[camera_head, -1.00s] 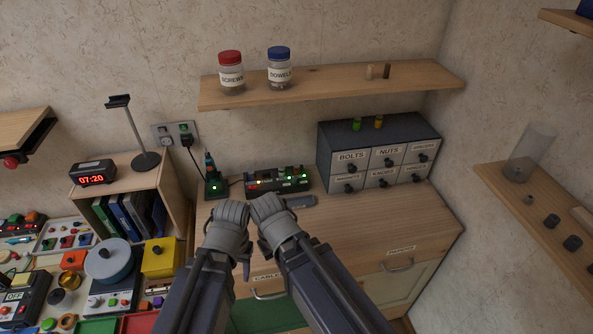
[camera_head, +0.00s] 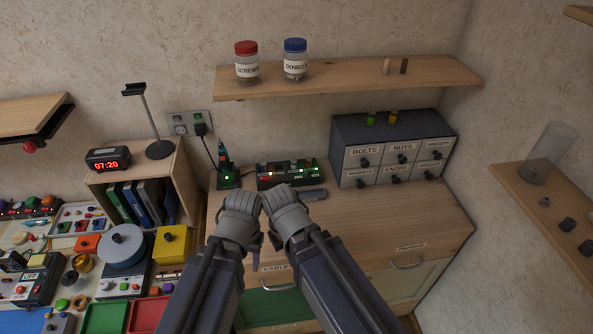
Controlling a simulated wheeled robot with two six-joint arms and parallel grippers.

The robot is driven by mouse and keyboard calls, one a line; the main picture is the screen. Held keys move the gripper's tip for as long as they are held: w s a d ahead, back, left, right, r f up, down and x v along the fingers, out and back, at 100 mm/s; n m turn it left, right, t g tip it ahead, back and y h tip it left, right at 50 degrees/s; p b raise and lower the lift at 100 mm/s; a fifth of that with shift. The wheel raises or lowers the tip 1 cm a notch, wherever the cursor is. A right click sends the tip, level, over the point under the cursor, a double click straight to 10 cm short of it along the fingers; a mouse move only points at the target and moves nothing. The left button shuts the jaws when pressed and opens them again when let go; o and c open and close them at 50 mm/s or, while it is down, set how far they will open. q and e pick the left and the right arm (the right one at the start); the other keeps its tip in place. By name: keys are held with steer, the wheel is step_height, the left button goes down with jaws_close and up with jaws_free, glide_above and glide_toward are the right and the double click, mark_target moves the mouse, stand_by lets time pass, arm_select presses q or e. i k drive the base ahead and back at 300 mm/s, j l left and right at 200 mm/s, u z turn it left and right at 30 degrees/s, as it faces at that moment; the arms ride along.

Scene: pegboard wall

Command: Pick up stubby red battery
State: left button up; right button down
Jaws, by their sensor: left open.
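I cannot pick out a stubby red battery for certain. A dark charger-like block (camera_head: 290,173) with red, orange and green lights stands at the back of the wooden cabinet top. Any battery in it is too small to tell. My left gripper (camera_head: 241,201) is just in front of it, to the left, seen from behind, and its fingertips are hidden. My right gripper (camera_head: 283,199) is close beside the left one, in front of the block. Its jaws are hidden too, and I see nothing held in either gripper.
A dark device with a green light (camera_head: 228,178) stands left of the block. A grey drawer unit (camera_head: 390,150) stands to the right, with a shelf (camera_head: 350,80) above. The cabinet top (camera_head: 400,215) is clear at right. The left bench is crowded.

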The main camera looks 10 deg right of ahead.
mark_target(309, 161)
steer(key=j+z, duration=0.15)
steer(key=z, duration=1.5)
steer(key=k, duration=0.35)
